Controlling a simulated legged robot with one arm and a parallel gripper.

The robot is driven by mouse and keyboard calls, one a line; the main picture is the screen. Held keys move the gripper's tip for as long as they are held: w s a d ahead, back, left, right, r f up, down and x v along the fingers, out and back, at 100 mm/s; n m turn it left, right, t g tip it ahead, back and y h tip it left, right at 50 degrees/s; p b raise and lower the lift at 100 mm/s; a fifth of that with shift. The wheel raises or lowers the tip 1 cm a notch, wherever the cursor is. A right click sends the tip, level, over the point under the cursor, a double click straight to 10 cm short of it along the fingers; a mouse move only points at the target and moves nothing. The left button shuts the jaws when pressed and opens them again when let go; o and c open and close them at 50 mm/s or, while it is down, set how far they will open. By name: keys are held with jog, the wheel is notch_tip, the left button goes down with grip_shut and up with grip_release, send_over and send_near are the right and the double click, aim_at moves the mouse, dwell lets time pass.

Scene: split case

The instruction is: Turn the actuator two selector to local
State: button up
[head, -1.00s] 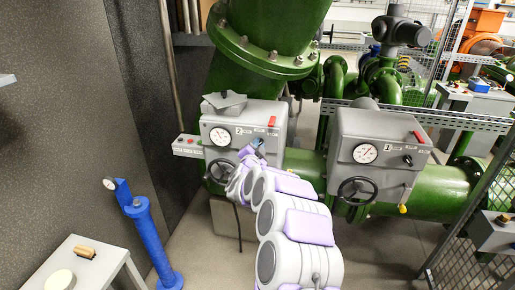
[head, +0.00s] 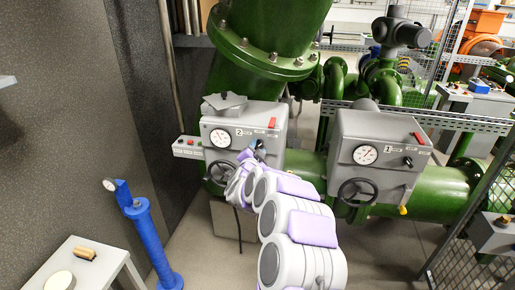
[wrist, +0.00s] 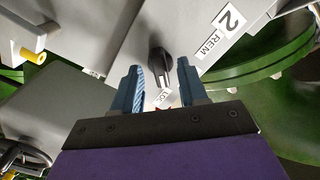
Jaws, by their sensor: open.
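The actuator two box (head: 210,112) is grey, marked 2, with a round dial and a red lever, left of centre in the head view. Its black selector knob (wrist: 159,62) shows in the wrist view, with a LOC label (wrist: 163,98) below it and a REM label (wrist: 210,43) at upper right. My gripper (wrist: 160,72) is open, with one blue finger on each side of the knob and a visible gap to each. The knob's pointing direction is hard to tell. In the head view my gripper (head: 257,148) is at the box's front and hides the knob.
A similar actuator one box (head: 350,150) with a black handwheel (head: 357,192) stands to the right. Actuator two's handwheel (head: 219,171) is just left of my arm. A blue post (head: 148,238) and a grey table (head: 108,262) stand at lower left.

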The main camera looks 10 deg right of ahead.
jog(key=p+v, duration=0.2)
jog(key=v, duration=1.4)
jog(key=shift+s+a, duration=0.2)
jog(key=s+a+r+n+g+y, duration=0.1)
jog(key=a+r+n+y, duration=0.15)
jog(key=a+y, duration=0.25)
jog(key=s+a+r+n+g+y, duration=0.1)
jog(key=s+a+n+y, duration=0.1)
jog(key=a+n+y, duration=0.25)
jog(key=s+a+n+g+y, duration=0.3)
jog(key=s+n+g, duration=0.2)
jog(key=s, duration=0.6)
jog(key=s+d+n+g+h, duration=0.1)
jog(key=s+d+g, duration=0.4)
jog(key=s, duration=1.2)
jog(key=s+d+f+n+g+h, duration=0.1)
jog(key=s+d+g+h, duration=0.2)
jog(key=s, duration=1.4)
jog(key=d+g, duration=0.3)
jog(key=d, duration=0.2)
jog(key=shift+s+d+f+h, duration=0.15)
jog(key=shift+s+d+h, duration=0.15)
jog(key=shift+d+h, duration=0.05)
